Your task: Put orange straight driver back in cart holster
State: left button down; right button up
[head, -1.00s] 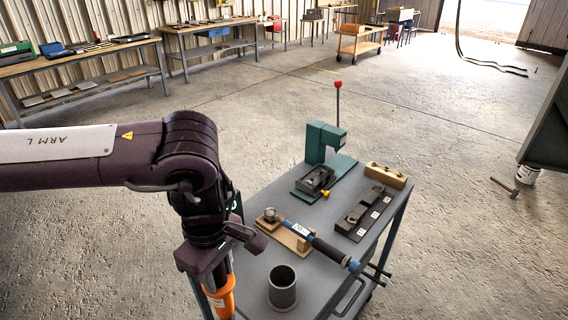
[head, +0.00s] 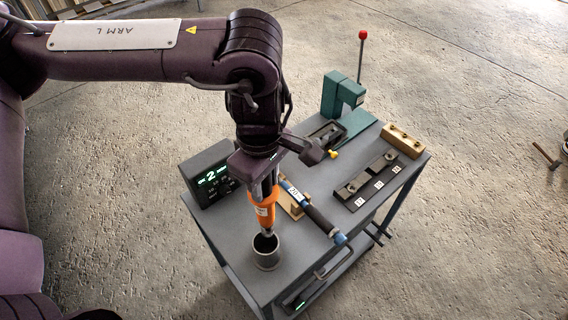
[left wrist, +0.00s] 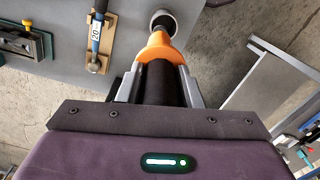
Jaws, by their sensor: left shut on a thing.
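The orange straight driver (head: 262,212) is held upright in my left gripper (head: 266,188), which is shut on it. The cart holster, a grey open cylinder (head: 267,255), stands on the near part of the cart top. The driver's lower end is at the holster's mouth in the head view; I cannot tell how far inside it is. In the left wrist view the driver's orange collar (left wrist: 158,50) shows between the fingers (left wrist: 160,85), in line with the holster (left wrist: 164,20). My right gripper is not in view.
The wrench lies close beside the holster.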

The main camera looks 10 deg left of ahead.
aim_at(263, 220)
pick_arm(q)
jog(key=shift+s+a+f+b, duration=0.15)
jog(key=shift+s+a+b, duration=0.35)
jog(key=shift+s, duration=0.15)
jog(key=shift+s+a+f, duration=0.1)
jog(key=shift+f, duration=0.15)
jog(key=f+b, duration=0.2)
jog(key=w+f+b, duration=0.1)
jog(key=shift+d, duration=0.35)
jog(key=f+b, duration=0.3)
jog(key=shift+s+a, duration=0.2)
jog(key=shift+s, duration=0.1)
jog(key=shift+w+d+f+b, duration=0.1)
jog(key=shift+f+b, duration=2.4)
jog(key=shift+f, duration=0.7)
jog(key=c, duration=0.9)
grip_release()
